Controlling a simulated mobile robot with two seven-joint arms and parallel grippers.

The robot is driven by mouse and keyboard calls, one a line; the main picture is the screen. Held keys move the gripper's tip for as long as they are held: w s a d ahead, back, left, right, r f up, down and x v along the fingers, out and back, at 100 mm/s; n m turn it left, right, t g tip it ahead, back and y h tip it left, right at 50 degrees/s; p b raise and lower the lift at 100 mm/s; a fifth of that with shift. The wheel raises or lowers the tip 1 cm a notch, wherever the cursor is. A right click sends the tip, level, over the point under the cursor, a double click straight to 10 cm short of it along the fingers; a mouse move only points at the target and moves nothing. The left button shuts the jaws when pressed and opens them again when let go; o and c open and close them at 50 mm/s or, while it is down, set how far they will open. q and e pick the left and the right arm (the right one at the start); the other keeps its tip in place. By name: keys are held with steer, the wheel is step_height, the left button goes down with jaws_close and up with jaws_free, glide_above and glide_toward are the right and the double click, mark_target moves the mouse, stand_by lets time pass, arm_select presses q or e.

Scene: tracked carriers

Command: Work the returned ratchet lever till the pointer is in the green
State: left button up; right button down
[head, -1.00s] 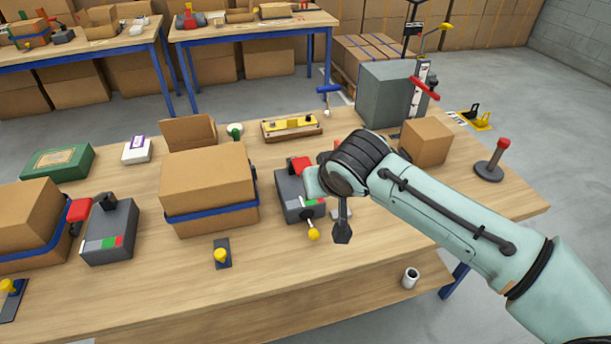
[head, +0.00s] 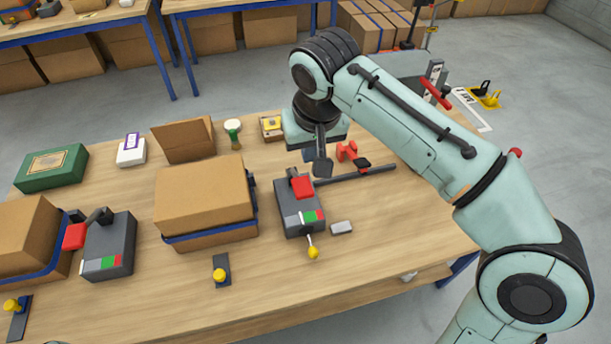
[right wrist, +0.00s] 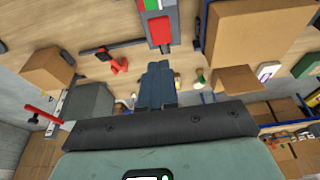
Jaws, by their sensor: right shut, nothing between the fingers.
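A grey ratchet box (head: 290,218) stands right of the middle strapped carton (head: 205,192). Its lever has a red grip (head: 303,187), which lies over the box's far part; the grip also shows in the right wrist view (right wrist: 160,28). The box's front gauge (head: 310,217) has white, green and red bands; I cannot make out a pointer. A yellow-knobbed lever (head: 313,252) sticks out in front. My right gripper (head: 322,168) is shut and empty, just behind and right of the red grip, apart from it. Its closed fingers (right wrist: 157,85) point towards the grip. My left gripper is out of view.
A second grey ratchet box (head: 112,245) with red grip stands by the left carton (head: 28,232). A red and black bar clamp (head: 347,151) lies right of my gripper. A small grey block (head: 341,228) lies beside the ratchet box. The front of the table is mostly clear.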

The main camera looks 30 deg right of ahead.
mark_target(304, 190)
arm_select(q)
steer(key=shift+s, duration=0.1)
arm_select(e)
steer(key=shift+s, duration=0.1)
steer(key=b+x, duration=0.1)
steer(key=x, duration=0.3)
steer(key=b+x, duration=0.1)
steer(key=x, duration=0.4)
steer(key=s+b+x, duration=0.1)
steer(key=x, duration=0.4)
steer(key=shift+a+f, duration=0.15)
arm_select(q)
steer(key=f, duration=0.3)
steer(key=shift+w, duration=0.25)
steer(key=shift+b, duration=0.3)
